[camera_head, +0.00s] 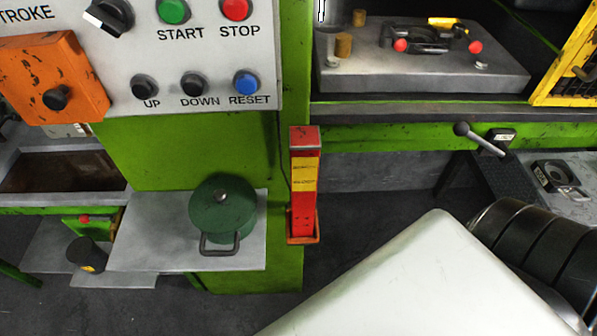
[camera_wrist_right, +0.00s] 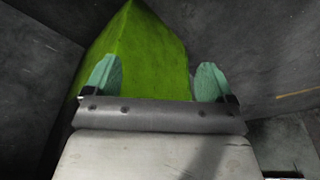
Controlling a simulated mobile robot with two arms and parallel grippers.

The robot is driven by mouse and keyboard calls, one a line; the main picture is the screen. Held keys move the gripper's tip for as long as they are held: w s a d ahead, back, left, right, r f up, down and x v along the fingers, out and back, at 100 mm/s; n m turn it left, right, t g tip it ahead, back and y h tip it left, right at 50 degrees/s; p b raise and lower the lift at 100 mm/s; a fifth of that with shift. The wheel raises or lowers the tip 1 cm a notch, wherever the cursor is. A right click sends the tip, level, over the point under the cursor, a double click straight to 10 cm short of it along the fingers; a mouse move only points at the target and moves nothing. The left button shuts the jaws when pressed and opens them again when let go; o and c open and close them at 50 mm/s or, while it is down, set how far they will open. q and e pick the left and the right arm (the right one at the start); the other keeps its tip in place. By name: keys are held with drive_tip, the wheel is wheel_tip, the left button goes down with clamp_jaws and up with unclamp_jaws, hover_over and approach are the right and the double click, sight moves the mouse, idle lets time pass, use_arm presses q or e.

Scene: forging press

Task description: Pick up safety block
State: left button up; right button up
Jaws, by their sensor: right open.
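The safety block (camera_head: 304,185) is a tall red post with a yellow label. It stands upright in a small orange holder (camera_head: 302,228) on the side of the green press column, in the head view. My right gripper (camera_wrist_right: 157,80) shows in the right wrist view with its two teal fingers spread apart and nothing between them. A green surface lies beyond the fingers; I cannot see the safety block in that view. In the head view a large white and black arm of mine covers the lower right, and its gripper is out of sight. My left gripper is not in view.
A control panel (camera_head: 190,60) with buttons hangs at upper left. A green lidded pot (camera_head: 222,210) stands on a grey shelf (camera_head: 150,240) left of the block. The press bed (camera_head: 420,75) is at upper right. A lever (camera_head: 480,138) sticks out below it. Dark floor lies below.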

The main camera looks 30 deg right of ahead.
drive_tip(key=w+d+r+t, duration=0.1)
drive_tip(key=w+r+t, duration=0.15)
drive_tip(key=r, duration=1.95)
drive_tip(key=n+g+y, duration=0.2)
drive_tip(key=n+y, duration=0.3)
drive_tip(key=n, duration=0.5)
approach(317, 135)
wheel_tip(317, 135, down, 2)
drive_tip(key=shift+w+a+r+b+x, duration=0.1)
drive_tip(key=shift+b+x, duration=0.15)
drive_tip(key=shift+x, duration=1.6)
drive_tip(key=shift+w+a+r+b+x, duration=0.1)
drive_tip(key=shift+b+x, duration=0.1)
drive_tip(key=shift+x, duration=1.65)
drive_tip(key=shift+a+b+x, duration=0.1)
drive_tip(key=shift+b+x, duration=0.15)
drive_tip(key=shift+x, duration=1.65)
drive_tip(key=shift+c, duration=0.4)
clamp_jaws()
drive_tip(key=shift+r+t, duration=0.15)
drive_tip(key=shift+t, duration=0.1)
